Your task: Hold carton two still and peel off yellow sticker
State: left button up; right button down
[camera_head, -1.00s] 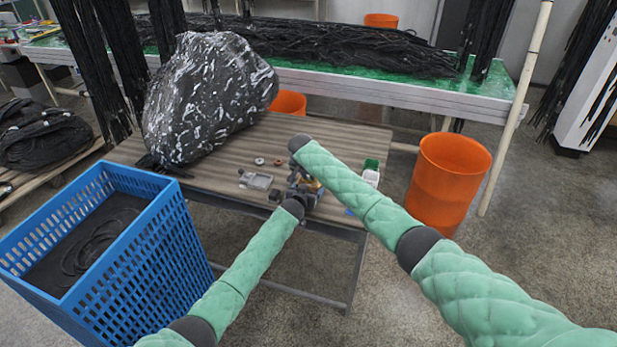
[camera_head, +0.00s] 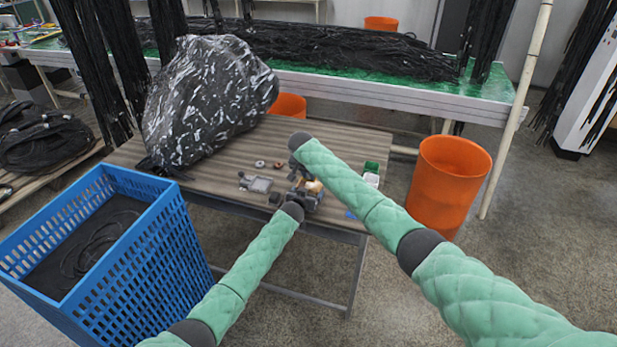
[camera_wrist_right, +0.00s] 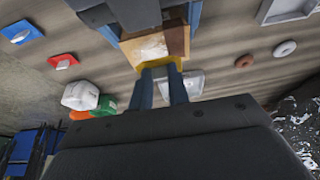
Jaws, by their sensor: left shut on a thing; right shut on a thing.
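A small brown carton (camera_wrist_right: 178,40) with a pale patch on its face shows in the right wrist view, and partly in the head view (camera_head: 314,187). My left gripper (camera_wrist_right: 155,18) comes in from the top of the wrist view, a blue finger on each side of the carton, shut on it. The yellow sticker (camera_wrist_right: 150,65) is at the carton's near edge. My right gripper (camera_wrist_right: 161,77) has its two blue fingertips at the sticker and is shut on it. I cannot tell whether part of the sticker is loose. In the head view, the left gripper (camera_head: 303,196) is small and partly hidden.
On the brown table (camera_head: 220,190) are a grey tray (camera_head: 257,184), two rings (camera_head: 279,164), a green piece (camera_head: 371,166) and a white container (camera_wrist_right: 80,95). A large wrapped bundle (camera_head: 207,100) fills the back left. A blue crate (camera_head: 150,255) and orange bin (camera_head: 450,185) flank the table.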

jog(key=shift+r, duration=2.4)
pick_arm(q)
jog(key=o, duration=0.9)
jog(key=v, duration=1.2)
jog(key=shift+r, duration=0.1)
pick_arm(e)
jog(key=shift+r, duration=0.15)
